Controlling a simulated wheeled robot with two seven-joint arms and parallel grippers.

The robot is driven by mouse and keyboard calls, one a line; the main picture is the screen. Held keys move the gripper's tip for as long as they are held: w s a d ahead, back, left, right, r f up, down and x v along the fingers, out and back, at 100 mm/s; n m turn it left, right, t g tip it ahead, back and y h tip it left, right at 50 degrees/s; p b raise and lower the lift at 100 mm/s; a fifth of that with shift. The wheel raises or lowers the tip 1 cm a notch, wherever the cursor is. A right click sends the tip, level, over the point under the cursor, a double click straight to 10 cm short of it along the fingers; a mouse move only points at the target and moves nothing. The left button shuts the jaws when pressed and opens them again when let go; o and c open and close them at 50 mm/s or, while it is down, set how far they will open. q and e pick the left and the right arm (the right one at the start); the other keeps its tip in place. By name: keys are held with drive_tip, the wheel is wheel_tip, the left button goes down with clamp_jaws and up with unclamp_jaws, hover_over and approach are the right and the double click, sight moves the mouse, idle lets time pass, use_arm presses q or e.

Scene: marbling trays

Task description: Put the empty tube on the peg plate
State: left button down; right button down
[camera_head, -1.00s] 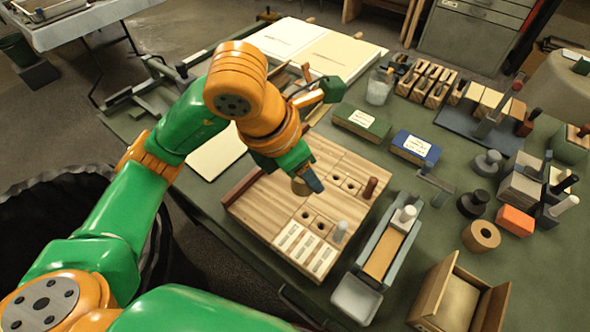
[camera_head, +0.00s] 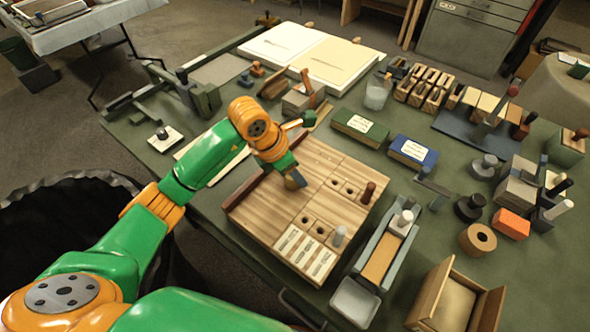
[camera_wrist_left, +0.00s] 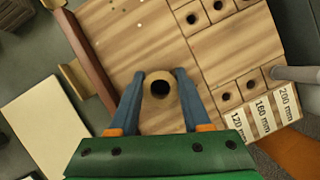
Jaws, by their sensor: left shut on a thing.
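My left gripper (camera_head: 295,180) is shut on a short tan tube (camera_wrist_left: 160,83). In the left wrist view I look into its open, dark end between the two blue fingers. In the head view the tube (camera_head: 291,183) is low over the wooden board (camera_head: 262,218); I cannot tell whether it touches the board. A pale square plate with a dark upright peg (camera_head: 165,139), which looks like the peg plate, lies on the table at the left, beyond my left arm. My right gripper is not in view.
The board has several holes and strips marked 120 mm, 160 mm and 200 mm (camera_wrist_left: 265,119). A dark red rail (camera_head: 247,189) edges its left side. A pale sheet (camera_head: 212,163) lies between board and plate. A grey trough (camera_head: 384,250) stands right of the board.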

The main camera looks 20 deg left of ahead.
use_arm(q)
drive_tip(key=shift+c, duration=1.8)
unclamp_jaws()
drive_tip(key=shift+r, duration=0.4)
drive_tip(key=v, duration=1.1)
drive_tip(key=shift+s+r, duration=0.2)
drive_tip(key=shift+a, duration=0.15)
